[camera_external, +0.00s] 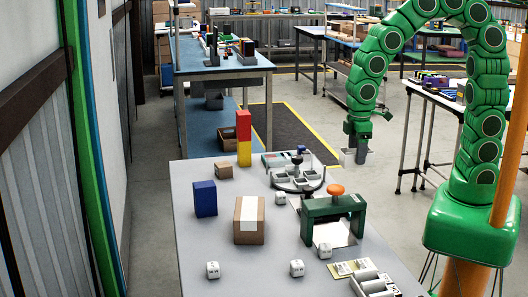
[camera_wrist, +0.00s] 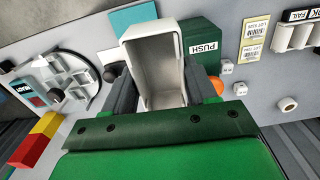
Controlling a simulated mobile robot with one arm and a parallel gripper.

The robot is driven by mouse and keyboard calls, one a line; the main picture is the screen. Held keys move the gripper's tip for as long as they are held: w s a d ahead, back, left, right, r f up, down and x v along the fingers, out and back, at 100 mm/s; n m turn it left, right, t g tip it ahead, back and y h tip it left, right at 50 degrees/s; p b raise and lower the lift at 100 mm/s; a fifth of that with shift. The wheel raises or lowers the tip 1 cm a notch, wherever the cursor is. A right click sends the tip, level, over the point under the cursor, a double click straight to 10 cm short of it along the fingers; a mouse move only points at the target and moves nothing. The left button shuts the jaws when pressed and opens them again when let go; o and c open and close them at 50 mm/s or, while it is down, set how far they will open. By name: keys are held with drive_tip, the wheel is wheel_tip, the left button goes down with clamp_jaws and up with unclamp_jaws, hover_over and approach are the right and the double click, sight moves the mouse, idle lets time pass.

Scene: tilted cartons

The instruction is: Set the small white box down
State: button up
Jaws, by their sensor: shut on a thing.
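The small white box (camera_wrist: 153,70) is held between the two dark fingers of my gripper (camera_wrist: 155,88) in the wrist view. Its open side faces the wrist camera, and its inside looks empty. In the external view my gripper (camera_external: 358,146) hangs in the air, appearing just beyond the right edge of the grey table (camera_external: 200,265). The white box (camera_external: 346,158) shows there as a pale shape at the fingertips, partly hidden by a finger. Its underside is hidden, and I see no surface touching it.
On the table stand a green press (camera_external: 335,209) with an orange knob, a round fixture (camera_external: 297,182), a brown carton (camera_external: 249,220), a blue box (camera_external: 205,198) and a red-yellow stack (camera_external: 244,138). Several small white cubes lie about. The front left of the table is mostly clear.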

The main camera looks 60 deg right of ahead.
drive_tip(key=w+a, duration=0.2)
drive_tip(key=a, duration=0.7)
drive_tip(key=w+a, duration=0.3)
drive_tip(key=a, duration=0.5)
drive_tip(key=s+a, duration=0.4)
drive_tip(key=a, duration=0.6)
drive_tip(key=s+a, duration=0.3)
drive_tip(key=a, duration=0.8)
wheel_tip(320, 180, down, 7)
drive_tip(key=shift+w+a+f, duration=1.25)
drive_tip(key=shift+a+f, duration=0.35)
drive_tip(key=shift+a, duration=0.3)
drive_tip(key=shift+w+a+f, duration=1.25)
drive_tip(key=shift+a+f, duration=0.4)
drive_tip(key=shift+a, duration=0.2)
drive_tip(key=shift+w+a+f, duration=1.25)
drive_tip(key=shift+a+f, duration=0.35)
drive_tip(key=shift+a, duration=0.3)
drive_tip(key=shift+f, duration=1.55)
drive_tip(key=shift+f, duration=0.1)
drive_tip(key=o, duration=1)
